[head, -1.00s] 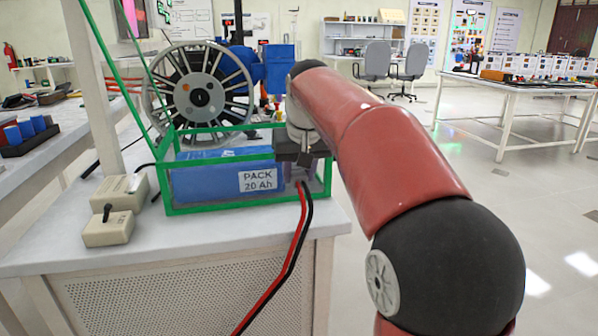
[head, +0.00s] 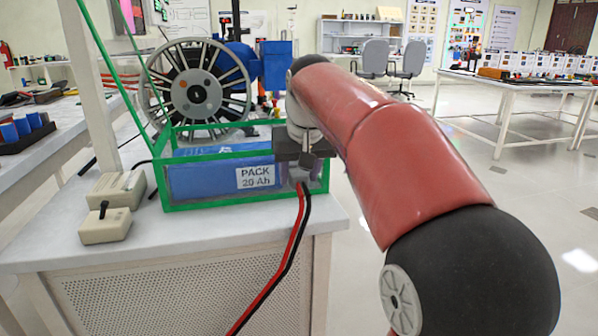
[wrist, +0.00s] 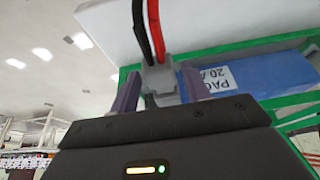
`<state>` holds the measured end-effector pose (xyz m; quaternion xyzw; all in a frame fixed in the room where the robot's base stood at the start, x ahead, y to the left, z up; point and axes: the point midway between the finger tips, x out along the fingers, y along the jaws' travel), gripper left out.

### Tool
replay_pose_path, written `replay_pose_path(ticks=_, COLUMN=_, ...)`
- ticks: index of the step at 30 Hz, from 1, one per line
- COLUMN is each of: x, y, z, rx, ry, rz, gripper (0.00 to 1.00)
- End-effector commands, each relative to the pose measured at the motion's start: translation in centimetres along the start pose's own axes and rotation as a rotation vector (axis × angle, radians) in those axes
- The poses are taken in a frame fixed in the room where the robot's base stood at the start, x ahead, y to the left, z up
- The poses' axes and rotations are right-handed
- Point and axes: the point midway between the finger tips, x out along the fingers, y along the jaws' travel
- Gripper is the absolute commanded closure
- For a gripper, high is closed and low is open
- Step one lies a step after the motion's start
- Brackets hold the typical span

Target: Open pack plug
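The pack plug is a small grey connector (wrist: 162,85) with a red and a black cable (wrist: 147,28) leading from it. It sits at the right end of the blue battery pack (head: 207,181), which is labelled PACK 20 Ah. My gripper (wrist: 157,78) has one purple finger on each side of the plug. The fingers look closed against its sides, though the contact is seen only at a slant. In the head view my gripper (head: 301,170) reaches down at the pack's right end and partly hides the plug. Whether the plug is seated in the pack is hidden.
A green frame (head: 245,201) surrounds the pack, with bars close to my gripper. The cables (head: 284,262) hang over the front edge of the white bench (head: 150,253). Two beige boxes (head: 106,226) stand left, and a large spoked wheel (head: 197,95) stands behind.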

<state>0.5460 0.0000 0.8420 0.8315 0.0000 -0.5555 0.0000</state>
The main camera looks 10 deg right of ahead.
Motion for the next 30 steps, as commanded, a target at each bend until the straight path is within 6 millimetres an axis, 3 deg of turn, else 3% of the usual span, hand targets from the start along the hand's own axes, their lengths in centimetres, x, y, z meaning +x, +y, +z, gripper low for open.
replay_pose_path(ticks=11, x=-0.3, y=0.0, z=-0.1, rx=0.000, ry=0.001, rz=0.000, gripper=0.45)
replay_pose_path(ticks=24, x=-6.9, y=0.0, z=-0.1, rx=0.000, ry=0.001, rz=0.000, gripper=0.45)
replay_pose_path(ticks=30, x=-7.8, y=0.0, z=0.0, rx=0.000, ry=0.000, rz=0.000, gripper=0.45)
